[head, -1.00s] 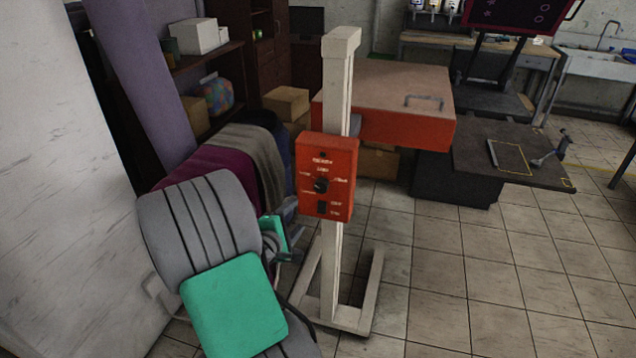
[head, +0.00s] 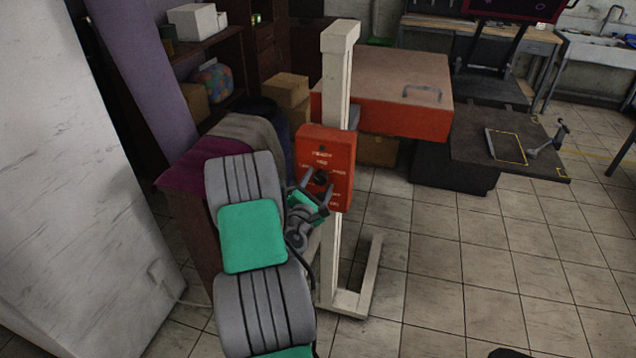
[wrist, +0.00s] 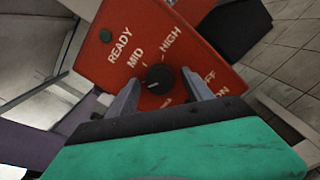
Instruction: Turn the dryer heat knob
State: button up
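The dryer's red control box (head: 326,150) is fixed to a white post (head: 337,80). The black heat knob (wrist: 158,77) sits on its face, near printed words MID and HIGH, with READY further left; it also shows in the head view (head: 321,176). A pale mark shows on the knob, but its exact setting is hard to read. My gripper (head: 317,187) is in front of the box. In the wrist view its two grey fingers stand apart, one on each side of the knob. I cannot tell whether they touch it.
The dryer's wide red heater head (head: 390,95) extends behind the post. The post's pale base (head: 350,303) stands on the tiled floor. A shelf with boxes and a draped table (head: 190,178) are at left. Open floor (head: 460,280) lies at right.

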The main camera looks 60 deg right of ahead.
grip_shut()
dwell(0.4)
jog(key=shift+m+b, duration=0.35)
jog(key=shift+m, duration=0.15)
jog(key=m+b, duration=0.4)
jog(key=m, duration=0.1)
jog(key=shift+f+m, duration=0.15)
jog(key=shift+m, duration=0.15)
jog(key=m+b, duration=0.3)
jog(key=shift+r+m+b, duration=0.2)
jog(key=shift+m+b, duration=0.6)
jog(key=shift+m, duration=0.4)
grip_release()
jog(key=a, duration=0.2)
jog(key=s+a+b, duration=0.1)
jog(key=a, duration=0.2)
jog(key=a+b, duration=0.1)
jog(key=a, duration=0.1)
jog(key=shift+s+a, duration=0.15)
jog(key=shift+a, duration=0.2)
